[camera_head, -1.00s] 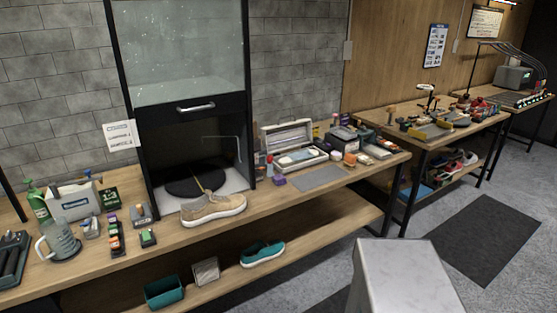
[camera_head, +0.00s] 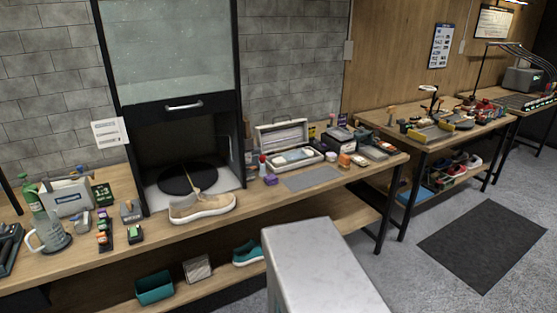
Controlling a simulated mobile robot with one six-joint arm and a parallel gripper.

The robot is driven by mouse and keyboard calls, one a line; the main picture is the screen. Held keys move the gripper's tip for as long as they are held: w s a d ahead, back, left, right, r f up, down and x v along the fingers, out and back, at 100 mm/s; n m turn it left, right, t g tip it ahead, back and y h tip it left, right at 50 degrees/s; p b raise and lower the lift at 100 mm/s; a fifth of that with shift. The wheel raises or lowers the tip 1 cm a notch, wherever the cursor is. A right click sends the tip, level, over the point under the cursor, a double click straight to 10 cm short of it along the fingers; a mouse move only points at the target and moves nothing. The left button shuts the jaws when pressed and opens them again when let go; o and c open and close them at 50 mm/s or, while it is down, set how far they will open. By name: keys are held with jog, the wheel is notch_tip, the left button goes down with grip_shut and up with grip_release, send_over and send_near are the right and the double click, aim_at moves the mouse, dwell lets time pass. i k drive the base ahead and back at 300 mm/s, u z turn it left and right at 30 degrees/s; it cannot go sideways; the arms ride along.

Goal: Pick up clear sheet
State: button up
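I cannot make out a clear sheet for certain. A flat grey, rectangular sheet (camera_head: 312,179) lies on the workbench to the right of the booth; whether it is see-through I cannot tell. The booth's raised front panel (camera_head: 165,55) is a cloudy, glass-like pane with a handle below it. My gripper is not in view, so its state does not show.
A beige sneaker (camera_head: 203,207) sits at the booth's front, by a dark round plate (camera_head: 188,178). An open case (camera_head: 285,145) stands behind the grey sheet. A teal shoe (camera_head: 248,254) is on the lower shelf. Floor at right is clear around a dark mat (camera_head: 485,240).

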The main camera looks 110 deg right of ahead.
aim_at(298, 155)
jog(key=u, duration=0.25)
jog(key=k, duration=2.6)
jog(key=z, duration=1.3)
